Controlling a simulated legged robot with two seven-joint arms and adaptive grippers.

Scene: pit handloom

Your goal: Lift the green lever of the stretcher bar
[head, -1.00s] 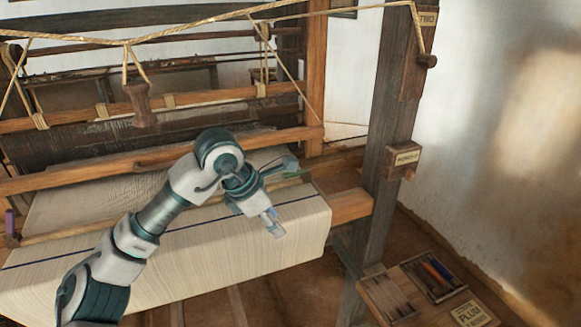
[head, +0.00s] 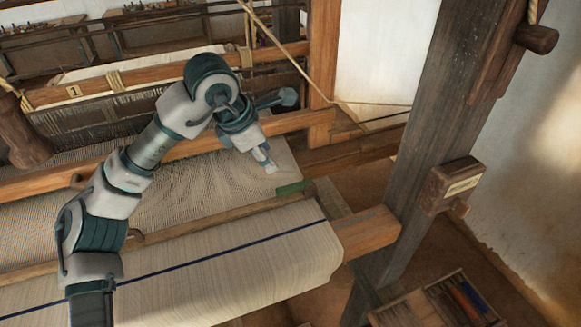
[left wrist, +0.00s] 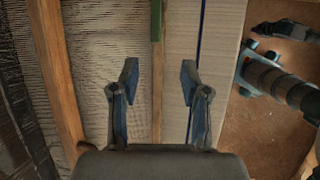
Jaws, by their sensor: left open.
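The green lever (head: 293,187) lies at the right end of the wooden stretcher bar (head: 225,217), which crosses the woven cloth. In the left wrist view the lever (left wrist: 157,20) shows at the top centre, lying along the bar (left wrist: 157,85). My left gripper (head: 267,165) is open and empty above the cloth, just left of and beyond the lever in the head view. In the left wrist view its open fingers (left wrist: 160,80) stand on either side of the bar's line, with the lever farther up the picture. The height gap cannot be told.
The cloth roll (head: 240,265) with a blue stripe lies in front. A dark post (head: 425,130) with a labelled block (head: 455,185) stands at the right. A wooden beam (head: 190,148) crosses behind the gripper. A tray (head: 440,305) sits low right.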

